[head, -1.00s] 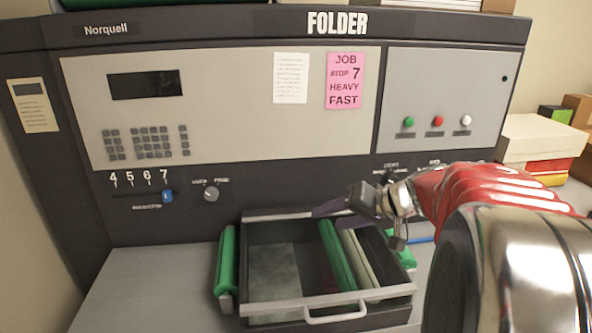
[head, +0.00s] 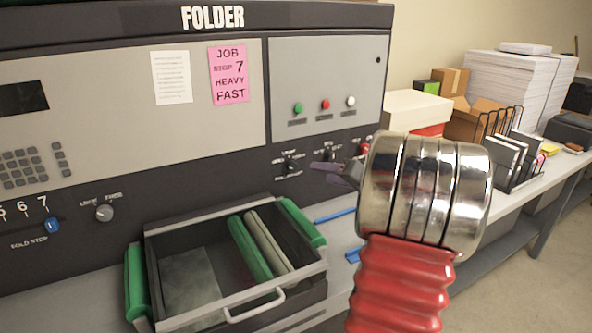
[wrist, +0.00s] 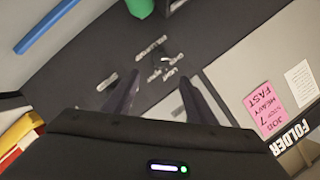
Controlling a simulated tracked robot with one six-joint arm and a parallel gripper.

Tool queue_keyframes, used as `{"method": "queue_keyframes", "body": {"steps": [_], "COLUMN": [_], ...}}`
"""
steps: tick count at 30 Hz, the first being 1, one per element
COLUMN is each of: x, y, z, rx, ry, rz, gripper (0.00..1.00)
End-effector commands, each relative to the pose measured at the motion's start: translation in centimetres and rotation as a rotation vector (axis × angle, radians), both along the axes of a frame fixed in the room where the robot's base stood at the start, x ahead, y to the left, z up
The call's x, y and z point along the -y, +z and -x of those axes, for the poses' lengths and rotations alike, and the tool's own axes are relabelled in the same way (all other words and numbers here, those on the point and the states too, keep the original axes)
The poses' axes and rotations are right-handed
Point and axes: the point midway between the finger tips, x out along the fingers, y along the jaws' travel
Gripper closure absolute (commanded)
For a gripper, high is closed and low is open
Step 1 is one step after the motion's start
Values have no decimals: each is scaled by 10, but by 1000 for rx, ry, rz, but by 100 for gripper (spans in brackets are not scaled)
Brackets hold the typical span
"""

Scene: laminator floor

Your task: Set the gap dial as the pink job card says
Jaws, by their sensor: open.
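The pink job card (head: 229,75) on the folder's panel reads JOB, STOP 7, HEAVY, FAST. Below the grey panel, a black dial (head: 290,165) has small labels; its pointer direction is too small to tell. A second dial (head: 330,152) is to its right, partly behind my gripper. Their labels are blurred, so I cannot be sure which is the gap dial. My gripper (head: 322,170) is open and empty, in front of the machine near these dials. In the wrist view its fingers (wrist: 160,78) are apart, with a small dial (wrist: 160,61) and labels showing between them, upside down.
An open drawer with green rollers (head: 240,250) sticks out below the panel. A blue slider (head: 53,225) is near the 7 mark, with a grey knob (head: 104,213) beside it. A red button (head: 364,148) is close to my wrist. Boxes and paper stacks (head: 510,85) stand at right.

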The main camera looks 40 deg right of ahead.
Motion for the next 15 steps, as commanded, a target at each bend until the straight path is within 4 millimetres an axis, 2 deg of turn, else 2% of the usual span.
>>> {"method": "queue_keyframes", "body": {"steps": [7, 15], "x": [1, 3], "y": [-4, -15], "z": [-15, -52], "rx": [0, -1], "ry": [3, 2], "rz": [-1, -3], "gripper": [49, 49]}}
